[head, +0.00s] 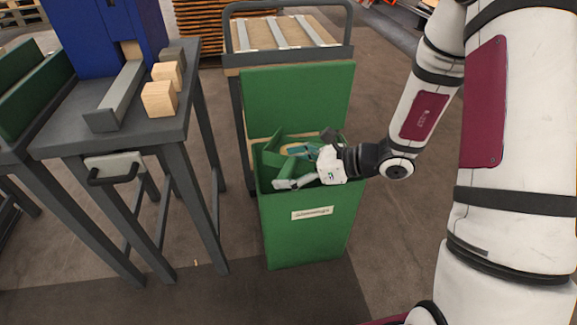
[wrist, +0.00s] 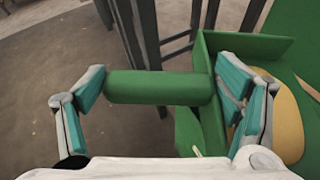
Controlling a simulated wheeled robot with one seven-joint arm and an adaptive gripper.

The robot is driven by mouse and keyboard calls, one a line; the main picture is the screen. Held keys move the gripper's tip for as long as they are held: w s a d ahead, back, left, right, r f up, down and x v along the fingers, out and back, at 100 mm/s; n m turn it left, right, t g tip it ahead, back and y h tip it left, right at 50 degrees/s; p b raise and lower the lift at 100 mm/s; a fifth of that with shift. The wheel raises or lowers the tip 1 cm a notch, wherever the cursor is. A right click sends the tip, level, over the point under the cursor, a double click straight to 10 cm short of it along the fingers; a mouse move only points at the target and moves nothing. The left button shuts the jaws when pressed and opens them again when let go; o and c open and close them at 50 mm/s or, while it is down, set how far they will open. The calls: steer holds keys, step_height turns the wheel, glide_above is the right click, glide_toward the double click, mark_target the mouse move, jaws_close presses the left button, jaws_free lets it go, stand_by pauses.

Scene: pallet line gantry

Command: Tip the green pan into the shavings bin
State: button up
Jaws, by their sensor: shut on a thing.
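The shavings bin (head: 310,235) is a green box with a white label and a raised green lid (head: 297,98). The green pan (head: 280,146) is at the bin's mouth, inside or just above the opening, and looks tilted. In the wrist view the pan's walls (wrist: 245,45) are at the right, with a green bar-like handle (wrist: 160,88) between the fingers. My gripper (head: 303,166) is over the bin's opening, shut on the pan by this handle. It also shows in the wrist view (wrist: 160,95). A tan rounded mass (wrist: 284,118) lies beside the right finger; whether it is in pan or bin is unclear.
A dark grey table (head: 130,133) stands left of the bin, with wooden blocks (head: 159,99), a metal channel (head: 115,97) and a blue machine (head: 95,35). A trolley (head: 290,48) with a grey frame stands behind the bin. The floor right of the bin is clear.

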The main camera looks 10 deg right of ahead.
steer(key=shift+w+d+r+m+g+p, duration=0.15)
steer(key=shift+w+r+m+p, duration=0.15)
steer(key=shift+r+p, duration=0.45)
steer(key=shift+w+d+r+m+g+p, duration=0.1)
steer(key=shift+w+r+m+g+p, duration=0.2)
steer(key=shift+p, duration=0.7)
steer(key=shift+w+d+r+m+g+y+p, duration=0.3)
steer(key=shift+w+r+m+p, duration=0.2)
steer(key=shift+r+p, duration=0.35)
steer(key=shift+w+d+r+m+g+y+p, duration=0.1)
steer(key=shift+w+d+r+m+y+p, duration=0.1)
steer(key=shift+w+d+r+m+p, duration=0.5)
steer(key=w+d+r+m+g+y, duration=0.1)
steer(key=w+d+m, duration=0.1)
steer(key=w, duration=0.2)
steer(key=w+d+r+m+g+y, duration=0.1)
steer(key=w+d+r+m, duration=0.1)
steer(key=w, duration=0.3)
steer(key=shift+w+d+r+m+y, duration=0.3)
steer(key=shift+d+m+y, duration=0.1)
steer(key=shift+d+m, duration=0.1)
steer(key=shift+d, duration=0.15)
stand_by(2.3)
